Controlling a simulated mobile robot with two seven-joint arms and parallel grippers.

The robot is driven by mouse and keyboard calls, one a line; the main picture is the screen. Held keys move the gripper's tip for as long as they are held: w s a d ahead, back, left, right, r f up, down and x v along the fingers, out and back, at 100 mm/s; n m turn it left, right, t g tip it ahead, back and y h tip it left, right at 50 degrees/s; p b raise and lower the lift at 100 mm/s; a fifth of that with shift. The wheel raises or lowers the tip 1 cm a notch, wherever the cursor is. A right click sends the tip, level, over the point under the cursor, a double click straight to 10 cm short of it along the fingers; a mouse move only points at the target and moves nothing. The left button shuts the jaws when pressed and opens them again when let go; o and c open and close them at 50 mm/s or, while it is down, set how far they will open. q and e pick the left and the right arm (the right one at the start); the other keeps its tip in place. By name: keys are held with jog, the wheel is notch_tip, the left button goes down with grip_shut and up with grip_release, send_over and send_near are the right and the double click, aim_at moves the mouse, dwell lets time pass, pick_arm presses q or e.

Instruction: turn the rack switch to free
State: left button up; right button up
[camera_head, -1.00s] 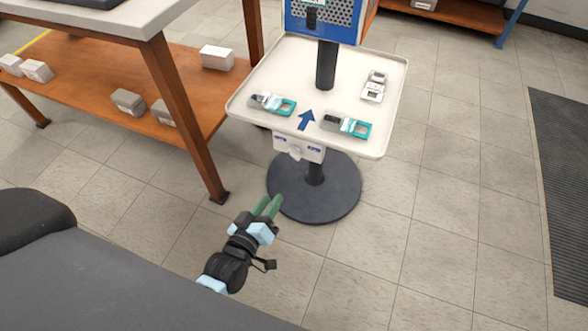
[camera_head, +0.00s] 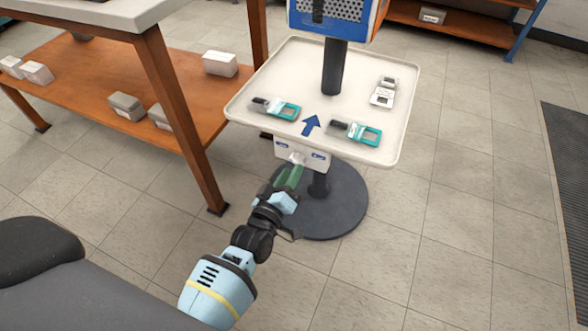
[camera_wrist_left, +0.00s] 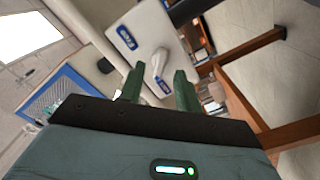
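The rack switch is a white box (camera_head: 318,165) under the front edge of the tray, with a pale lever knob (camera_head: 298,158) and blue labels. In the left wrist view, the switch plate (camera_wrist_left: 151,30) shows its knob (camera_wrist_left: 158,62) with one blue label on the left (camera_wrist_left: 126,37) and another beside the knob's lower end (camera_wrist_left: 163,86). The label text is too small to read surely. My left gripper (camera_head: 289,178) is open, its green fingers pointing at the knob. In the wrist view the knob appears between the fingertips (camera_wrist_left: 158,80); contact cannot be told. My right gripper is out of view.
The tray (camera_head: 350,70) on a black post holds two teal-and-grey devices, a white device (camera_head: 384,92) and a blue arrow. Its round base (camera_head: 340,210) stands below. A wooden-legged bench with a shelf (camera_head: 90,90) is to the left. Open floor lies right.

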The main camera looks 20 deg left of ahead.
aim_at(297, 161)
pick_arm(q)
jog(key=shift+w, duration=1.2)
jog(key=shift+c, duration=0.4)
grip_shut()
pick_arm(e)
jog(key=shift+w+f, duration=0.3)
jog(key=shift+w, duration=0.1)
